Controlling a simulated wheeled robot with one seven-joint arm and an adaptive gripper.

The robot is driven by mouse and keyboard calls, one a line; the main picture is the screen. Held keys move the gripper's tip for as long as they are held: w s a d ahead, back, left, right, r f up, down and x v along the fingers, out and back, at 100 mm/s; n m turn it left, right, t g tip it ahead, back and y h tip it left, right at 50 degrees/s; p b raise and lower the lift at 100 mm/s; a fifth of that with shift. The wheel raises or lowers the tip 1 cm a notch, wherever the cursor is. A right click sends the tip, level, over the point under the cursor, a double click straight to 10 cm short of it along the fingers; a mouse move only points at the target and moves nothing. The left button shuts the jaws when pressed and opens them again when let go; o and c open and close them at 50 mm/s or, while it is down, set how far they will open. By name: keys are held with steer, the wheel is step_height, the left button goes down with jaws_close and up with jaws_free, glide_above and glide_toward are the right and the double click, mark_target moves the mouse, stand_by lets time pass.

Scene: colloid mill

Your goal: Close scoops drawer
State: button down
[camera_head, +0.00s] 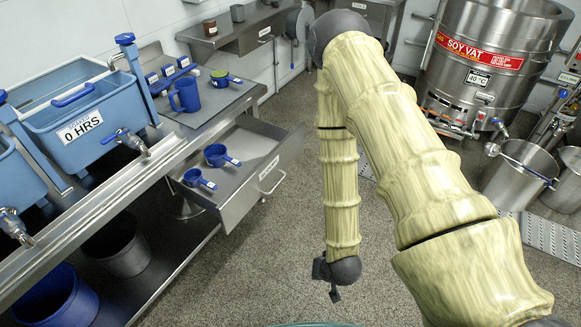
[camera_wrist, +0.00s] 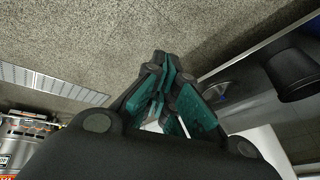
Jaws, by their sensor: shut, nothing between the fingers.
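The scoops drawer (camera_head: 287,158) hangs open under the steel bench in the head view, pulled out to the right. Two blue scoops lie inside it: a larger scoop (camera_head: 216,155) and a smaller scoop (camera_head: 195,178). Its front carries a white label and a handle. My gripper (camera_head: 333,288) hangs low over the floor, right of the drawer and nearer the camera, apart from it. In the wrist view, my gripper (camera_wrist: 161,75) shows its teal-padded fingers shut and empty.
A dark bin (camera_head: 117,245) and a blue bucket (camera_head: 60,300) stand below. The soy vat (camera_head: 475,80) is at back right. Speckled floor (camera_head: 270,270) lies clear between drawer and gripper.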

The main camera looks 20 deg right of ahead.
steer(key=w+d+f+m+t+b, duration=0.1)
steer(key=w+m+t+b, duration=0.25)
steer(key=w, duration=0.45)
steer(key=m+t+h+b, duration=0.3)
steer(key=m+t+b, duration=0.75)
steer(key=b, duration=0.25)
glide_toward(291, 147)
steer(key=d+g, duration=0.1)
steer(key=d, duration=0.2)
steer(key=shift+w+a+r, duration=0.1)
steer(key=shift+w+a, duration=0.25)
steer(key=shift+w, duration=0.4)
steer(key=shift+w+a+r, duration=0.1)
steer(key=shift+w+a, duration=0.25)
steer(key=shift+w, duration=0.4)
steer(key=shift+w+a+r, duration=0.15)
steer(key=shift+w+a, duration=0.2)
steer(key=shift+w, duration=0.45)
